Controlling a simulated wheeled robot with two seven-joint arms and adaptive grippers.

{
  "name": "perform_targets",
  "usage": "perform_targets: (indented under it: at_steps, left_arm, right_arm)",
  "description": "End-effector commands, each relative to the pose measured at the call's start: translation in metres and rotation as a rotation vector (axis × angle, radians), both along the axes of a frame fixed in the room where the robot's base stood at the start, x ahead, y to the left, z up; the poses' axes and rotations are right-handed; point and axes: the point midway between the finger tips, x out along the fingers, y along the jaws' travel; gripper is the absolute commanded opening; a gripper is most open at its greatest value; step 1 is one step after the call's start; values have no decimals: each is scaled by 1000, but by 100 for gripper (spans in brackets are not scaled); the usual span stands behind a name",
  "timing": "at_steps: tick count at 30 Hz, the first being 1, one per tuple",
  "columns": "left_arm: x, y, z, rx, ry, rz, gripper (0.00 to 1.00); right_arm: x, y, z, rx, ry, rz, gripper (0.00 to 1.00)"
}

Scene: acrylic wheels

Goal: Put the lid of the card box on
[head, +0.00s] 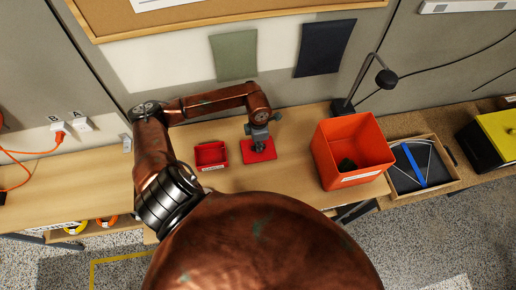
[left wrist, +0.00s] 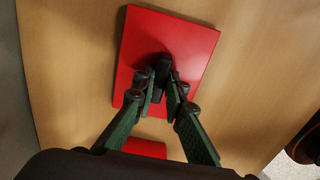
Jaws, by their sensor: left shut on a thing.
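The card box (head: 210,155) is a small open red box with a pale label on its front, standing on the wooden table. The lid (head: 264,155) is a flat red plate with a dark knob, to the right of the box and apart from it. My left gripper (head: 258,142) points down over the lid. In the left wrist view, its fingers (left wrist: 162,80) are shut on the dark knob in the middle of the lid (left wrist: 190,38). I cannot tell whether the lid touches the table. My right gripper is not in view.
A large orange bin (head: 352,178) with a dark item inside stands to the right. A black lamp (head: 343,107) is behind it. A wooden tray (head: 447,181) with a blue strip lies further right. The table (head: 95,180) left of the box is clear.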

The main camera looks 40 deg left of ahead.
Motion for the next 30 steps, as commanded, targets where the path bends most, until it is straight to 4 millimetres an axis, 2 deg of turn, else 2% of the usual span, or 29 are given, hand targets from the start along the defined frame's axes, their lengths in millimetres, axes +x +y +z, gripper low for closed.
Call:
perform_targets:
  at_steps: [12, 17, 23, 30]
  left_arm:
    - [0, 0, 1, -1, -1, 0, 0]
    - [1, 0, 7, 0, -1, 0, 0]
    - [0, 1, 33, 2, -4, -2, 0]
    - [-46, -6, 86, 5, -3, -4, 0]
  right_arm:
    - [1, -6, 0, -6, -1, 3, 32]
    - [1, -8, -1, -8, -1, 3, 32]
    - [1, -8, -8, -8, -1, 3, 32]
    - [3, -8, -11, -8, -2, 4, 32]
